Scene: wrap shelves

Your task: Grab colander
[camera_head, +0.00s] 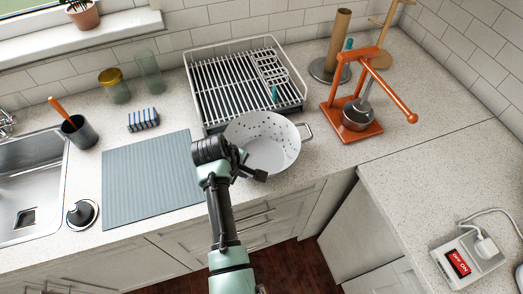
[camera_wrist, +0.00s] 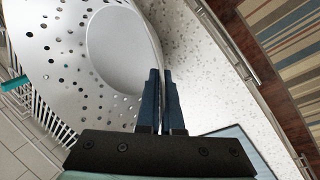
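The white colander (camera_head: 275,155) with small holes stands on the counter, in front of the dish rack. Its loop handle shows at its right; its front left side is partly hidden by my arm. My gripper (camera_head: 262,176) is at the colander's front left rim. In the wrist view the colander (camera_wrist: 105,55) fills the upper left, with its inside and round bottom visible. The two dark blue fingers of my gripper (camera_wrist: 161,75) are close together, with the colander's rim running in between them.
A dish rack (camera_head: 196,95) stands behind the colander. An orange press (camera_head: 352,137) is to the right. The counter's front edge is close to the colander.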

